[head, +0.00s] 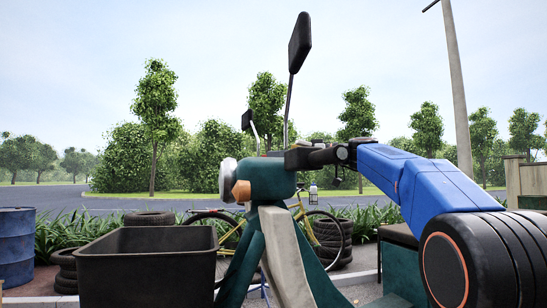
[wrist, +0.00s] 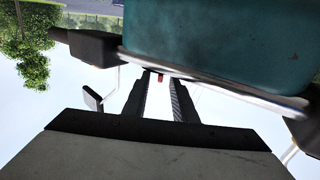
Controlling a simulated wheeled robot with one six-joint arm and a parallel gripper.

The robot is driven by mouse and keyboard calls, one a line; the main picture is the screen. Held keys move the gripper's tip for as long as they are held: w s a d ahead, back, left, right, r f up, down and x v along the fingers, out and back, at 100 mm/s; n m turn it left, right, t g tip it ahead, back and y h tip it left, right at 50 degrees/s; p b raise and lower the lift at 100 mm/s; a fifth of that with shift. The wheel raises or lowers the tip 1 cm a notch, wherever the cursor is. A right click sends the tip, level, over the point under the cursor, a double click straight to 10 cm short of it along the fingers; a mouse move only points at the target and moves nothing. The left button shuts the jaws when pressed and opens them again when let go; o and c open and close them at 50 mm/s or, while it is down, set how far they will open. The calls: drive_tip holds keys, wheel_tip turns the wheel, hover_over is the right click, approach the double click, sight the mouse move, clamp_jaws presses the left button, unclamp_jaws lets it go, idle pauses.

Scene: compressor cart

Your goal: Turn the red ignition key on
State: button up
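A small red piece, which looks like the ignition key (wrist: 160,78), shows in the wrist view just under the silver handlebar tube (wrist: 215,80). My gripper (wrist: 162,83) has its two dark fingers apart, with the red piece seen in the gap at their tips. I cannot tell whether the fingers reach around it or stop short; no contact shows. In the head view the blue arm comes from the right to the handlebar of the teal cart (head: 268,178). The key cannot be made out there.
A black mirror (head: 299,43) on a stalk rises above the handlebar. A dark open cargo box (head: 148,265) stands at lower left, beside a blue barrel (head: 16,248). A yellow bicycle (head: 232,236) and stacked tyres (head: 332,240) are behind the cart.

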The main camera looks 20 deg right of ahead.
drive_tip(key=shift+x, duration=0.9)
clamp_jaws()
drive_tip(key=shift+t, duration=0.3)
drive_tip(key=shift+s+a+m+h, duration=0.1)
drive_tip(key=shift+m+h, duration=0.2)
drive_tip(key=shift+m, duration=0.1)
drive_tip(key=shift+m+t+h, duration=0.3)
drive_tip(key=shift+t, duration=0.3)
